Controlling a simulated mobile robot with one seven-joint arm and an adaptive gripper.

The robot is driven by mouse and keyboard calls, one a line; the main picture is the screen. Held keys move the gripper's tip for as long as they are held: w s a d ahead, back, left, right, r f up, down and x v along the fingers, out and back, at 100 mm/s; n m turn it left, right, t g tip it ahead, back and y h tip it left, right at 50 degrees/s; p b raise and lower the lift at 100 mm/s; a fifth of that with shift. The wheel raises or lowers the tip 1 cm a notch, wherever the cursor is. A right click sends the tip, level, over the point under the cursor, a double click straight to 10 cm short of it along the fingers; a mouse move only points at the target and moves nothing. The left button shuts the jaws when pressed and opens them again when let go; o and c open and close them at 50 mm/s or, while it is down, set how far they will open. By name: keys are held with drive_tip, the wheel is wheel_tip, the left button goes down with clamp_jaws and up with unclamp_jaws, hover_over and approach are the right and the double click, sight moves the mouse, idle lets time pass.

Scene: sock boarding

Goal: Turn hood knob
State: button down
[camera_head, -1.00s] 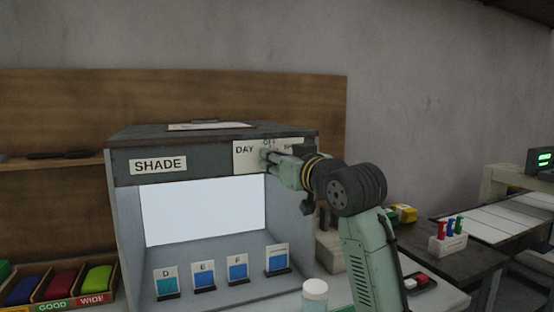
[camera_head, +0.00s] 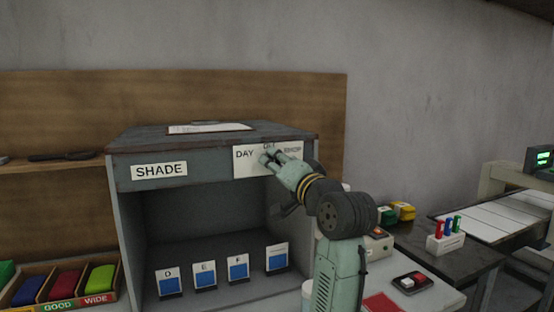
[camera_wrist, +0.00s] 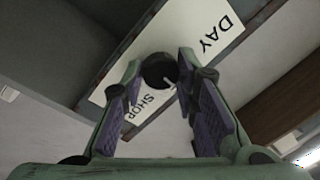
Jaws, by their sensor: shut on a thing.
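The shade hood (camera_head: 215,180) is a grey box labelled SHADE, and its inside is dark. A white plate (camera_head: 242,163) with the words DAY, OFF and SHOP is on its upper right front. My gripper (camera_head: 268,158) is at this plate, below OFF, and hides most of the knob in the head view. In the wrist view the knob (camera_wrist: 160,70) is a dark round piece with a light pointer mark, between the fingertips of my gripper (camera_wrist: 165,80). My gripper is shut on the knob.
Several labelled blue sample cards (camera_head: 205,276) stand inside the hood. Bins of coloured socks (camera_head: 70,286) are at the left. A dark tray with red and white buttons (camera_head: 412,282) and a holder with coloured pens (camera_head: 446,242) are at the right.

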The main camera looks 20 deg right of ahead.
drive_tip(key=shift+m+t+h+p, duration=0.15)
drive_tip(key=shift+m+h+p, duration=0.25)
drive_tip(key=shift+m+p, duration=1.55)
drive_tip(key=shift+m+t+h+p, duration=0.15)
drive_tip(key=shift+m+h+p, duration=0.35)
drive_tip(key=shift+m, duration=3.05)
drive_tip(key=c, duration=1.3)
unclamp_jaws()
drive_tip(key=s, duration=0.4)
drive_tip(key=s+f, duration=0.1)
drive_tip(key=s, duration=0.7)
drive_tip(key=shift+f, duration=0.25)
